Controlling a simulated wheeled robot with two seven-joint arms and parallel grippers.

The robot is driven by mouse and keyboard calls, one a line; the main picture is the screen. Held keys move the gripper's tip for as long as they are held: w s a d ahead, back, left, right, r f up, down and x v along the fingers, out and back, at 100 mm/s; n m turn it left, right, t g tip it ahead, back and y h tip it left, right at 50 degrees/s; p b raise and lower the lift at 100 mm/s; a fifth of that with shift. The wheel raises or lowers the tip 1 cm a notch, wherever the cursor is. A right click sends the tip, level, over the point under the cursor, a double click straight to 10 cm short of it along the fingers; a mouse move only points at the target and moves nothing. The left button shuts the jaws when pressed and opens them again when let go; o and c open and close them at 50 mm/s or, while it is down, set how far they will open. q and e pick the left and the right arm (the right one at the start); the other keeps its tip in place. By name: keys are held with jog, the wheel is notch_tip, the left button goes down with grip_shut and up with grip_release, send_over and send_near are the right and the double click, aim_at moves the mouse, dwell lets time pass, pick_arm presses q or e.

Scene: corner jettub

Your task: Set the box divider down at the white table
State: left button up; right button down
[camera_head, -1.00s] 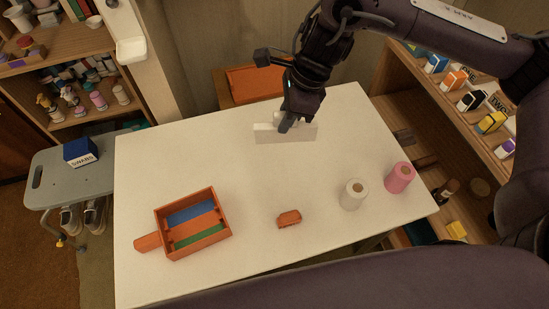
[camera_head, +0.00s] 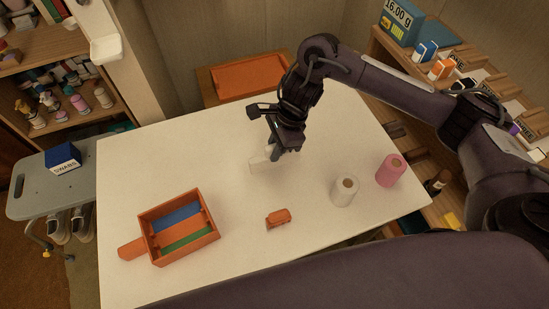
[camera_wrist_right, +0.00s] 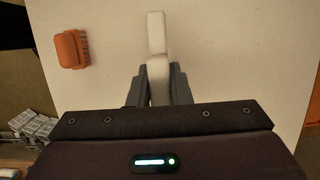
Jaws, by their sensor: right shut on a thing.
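The box divider (camera_head: 260,164) is a white, flat piece at the back middle of the white table (camera_head: 330,135). My right gripper (camera_head: 276,154) is shut on it, pointing down. In the right wrist view the divider (camera_wrist_right: 156,32) runs between the two fingers of the right gripper (camera_wrist_right: 158,85) and sticks out past their tips. The head view does not clearly show whether its lower edge touches the tabletop. The gripper hides part of it. My left gripper is not in view.
An orange box (camera_head: 180,226) with coloured strips stands at the table's left front. The left back tabletop is clear.

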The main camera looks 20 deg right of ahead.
notch_tip(320, 180, down, 4)
jog(key=shift+f, duration=0.35)
jog(key=c, duration=1.3)
grip_release()
jog(key=shift+c, duration=0.2)
jog(key=shift+r, duration=0.2)
jog(key=shift+d+r, duration=0.15)
jog(key=shift+r, duration=0.15)
jog(key=p+v, duration=0.1)
jog(key=v, duration=1)
jog(key=shift+r, duration=0.1)
